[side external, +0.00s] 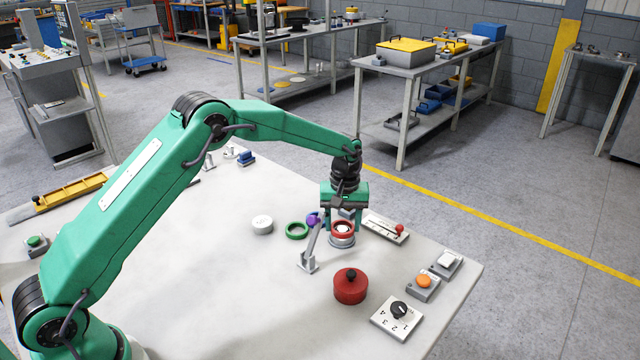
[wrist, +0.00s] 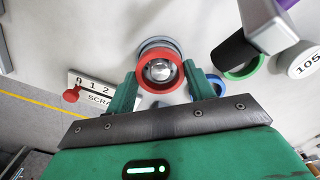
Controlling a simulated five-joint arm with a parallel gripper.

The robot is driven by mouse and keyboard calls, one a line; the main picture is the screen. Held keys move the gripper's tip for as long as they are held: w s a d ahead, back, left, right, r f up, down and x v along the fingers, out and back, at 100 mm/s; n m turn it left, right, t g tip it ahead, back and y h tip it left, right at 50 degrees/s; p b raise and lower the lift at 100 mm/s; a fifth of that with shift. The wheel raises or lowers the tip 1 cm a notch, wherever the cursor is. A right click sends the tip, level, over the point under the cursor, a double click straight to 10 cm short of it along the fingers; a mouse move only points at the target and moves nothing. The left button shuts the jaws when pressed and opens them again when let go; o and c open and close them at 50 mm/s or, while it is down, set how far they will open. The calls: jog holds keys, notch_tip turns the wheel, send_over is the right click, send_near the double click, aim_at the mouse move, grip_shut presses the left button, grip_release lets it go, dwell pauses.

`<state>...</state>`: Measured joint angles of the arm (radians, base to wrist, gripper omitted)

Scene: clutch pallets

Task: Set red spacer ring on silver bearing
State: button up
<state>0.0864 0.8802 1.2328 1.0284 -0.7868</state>
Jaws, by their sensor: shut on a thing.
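The red spacer ring (side external: 342,226) is between the fingers of my gripper (side external: 343,220), which is shut on it. In the wrist view my gripper (wrist: 160,74) has one green finger on each side of the red spacer ring (wrist: 177,59). The silver bearing (side external: 341,241) is directly under the ring in the side view. Its grey rim (wrist: 155,41) shows past the ring in the wrist view, and a shiny round centre shows through the ring. The ring looks roughly centred and level over the bearing. I cannot tell whether they touch.
A grey lever stand (side external: 307,262) with a purple knob (side external: 313,219) stands close left. A green ring (side external: 297,230) and white disc (side external: 262,225) lie beyond it. A slide scale (side external: 385,228) is right; a red pot (side external: 350,288) and orange button (side external: 424,281) are nearer.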

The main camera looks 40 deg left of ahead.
jog(key=shift+f, duration=0.2)
jog(key=o, duration=0.7)
jog(key=shift+c, duration=0.2)
jog(key=shift+r, duration=0.1)
notch_tip(320, 180, up, 11)
dwell(1.1)
dwell(0.5)
